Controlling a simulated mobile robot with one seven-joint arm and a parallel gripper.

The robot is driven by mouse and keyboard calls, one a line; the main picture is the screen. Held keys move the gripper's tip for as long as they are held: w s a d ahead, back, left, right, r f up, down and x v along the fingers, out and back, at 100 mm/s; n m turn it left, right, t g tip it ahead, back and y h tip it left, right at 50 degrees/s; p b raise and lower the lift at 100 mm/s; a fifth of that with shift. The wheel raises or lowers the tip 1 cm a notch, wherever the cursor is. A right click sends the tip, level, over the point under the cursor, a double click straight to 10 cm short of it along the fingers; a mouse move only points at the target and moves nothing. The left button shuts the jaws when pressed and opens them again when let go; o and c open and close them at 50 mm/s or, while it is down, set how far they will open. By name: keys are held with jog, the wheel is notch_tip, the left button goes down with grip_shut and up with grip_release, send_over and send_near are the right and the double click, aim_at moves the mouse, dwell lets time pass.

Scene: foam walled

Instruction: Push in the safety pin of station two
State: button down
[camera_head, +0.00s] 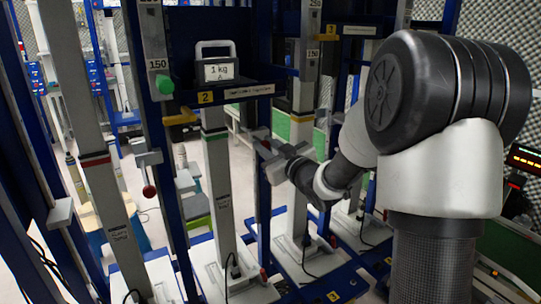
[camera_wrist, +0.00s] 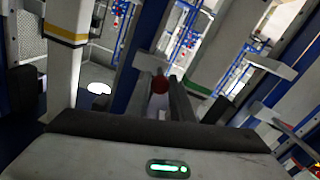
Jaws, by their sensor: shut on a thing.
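The yellow number 2 plate (camera_head: 205,97) marks station two, above a grey column (camera_head: 217,165) with a green band. My gripper (camera_head: 264,144) is at a blue upright just right of that column. In the wrist view, a red ball knob (camera_wrist: 160,86) sits between my two fingers (camera_wrist: 161,98), and they are shut on it. The pin's shaft and its hole are hidden, so how far in it is cannot be told. Another red knob (camera_head: 149,190) hangs below a grey bracket (camera_head: 148,158) on the upright to the left.
A 1 kg weight (camera_head: 217,70) stands above the number 2 plate. A column with a yellow band (camera_head: 301,130) is close on the right, by the number 3 plate (camera_head: 331,30). Cables lie on the pale bases (camera_head: 235,282).

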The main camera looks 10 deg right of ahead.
jog(key=shift+w+a+r, duration=0.1)
jog(key=shift+w+r, duration=0.1)
jog(key=c, duration=1.5)
grip_release()
jog(key=shift+w+f, duration=0.1)
jog(key=shift+w, duration=0.05)
jog(key=shift+c, duration=0.2)
jog(key=p+v, duration=0.2)
jog(key=v, duration=1.5)
jog(key=shift+s, duration=0.25)
